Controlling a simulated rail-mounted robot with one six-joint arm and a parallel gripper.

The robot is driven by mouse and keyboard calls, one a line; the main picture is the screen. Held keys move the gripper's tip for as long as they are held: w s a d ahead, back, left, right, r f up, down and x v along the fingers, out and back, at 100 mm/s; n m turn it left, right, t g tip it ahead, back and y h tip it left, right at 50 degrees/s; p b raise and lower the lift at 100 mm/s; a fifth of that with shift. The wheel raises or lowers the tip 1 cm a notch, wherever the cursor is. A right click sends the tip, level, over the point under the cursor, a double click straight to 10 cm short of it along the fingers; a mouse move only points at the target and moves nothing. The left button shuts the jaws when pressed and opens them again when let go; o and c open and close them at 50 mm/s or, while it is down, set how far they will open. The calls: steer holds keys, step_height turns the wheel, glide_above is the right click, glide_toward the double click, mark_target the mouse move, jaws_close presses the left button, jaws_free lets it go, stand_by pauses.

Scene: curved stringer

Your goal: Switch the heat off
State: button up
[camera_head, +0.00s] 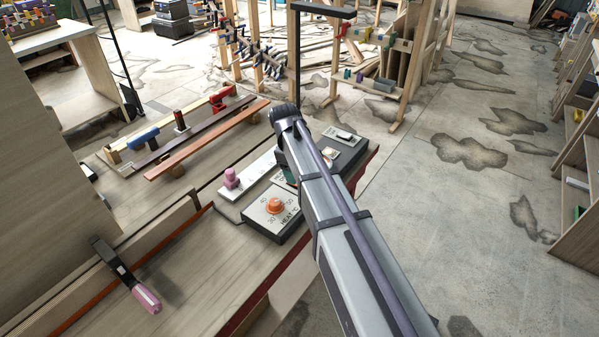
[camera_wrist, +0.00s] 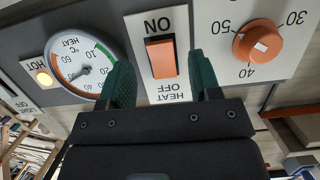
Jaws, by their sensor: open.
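In the wrist view an orange rocker switch (camera_wrist: 161,58) sits on a white plate, its text upside down, with ON at the upper end and HEAT OFF at the lower end. I cannot tell which end is pressed in. My gripper (camera_wrist: 160,68) is open, its two green fingers apart on either side of the switch, holding nothing. Whether the fingers touch the panel is unclear. The control box (camera_head: 252,216) also shows in the head view, where my arm hides the switch and most of my gripper.
A round HEAT gauge (camera_wrist: 81,67) and a glowing HOT lamp (camera_wrist: 44,78) are left of the switch. An orange knob (camera_wrist: 258,43) is to the right; it also shows in the head view (camera_head: 275,205). A pink knob (camera_head: 231,178) and a pink-handled clamp (camera_head: 146,298) are nearby.

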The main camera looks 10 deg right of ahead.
steer(key=p+v, duration=0.6)
steer(key=v, duration=0.2)
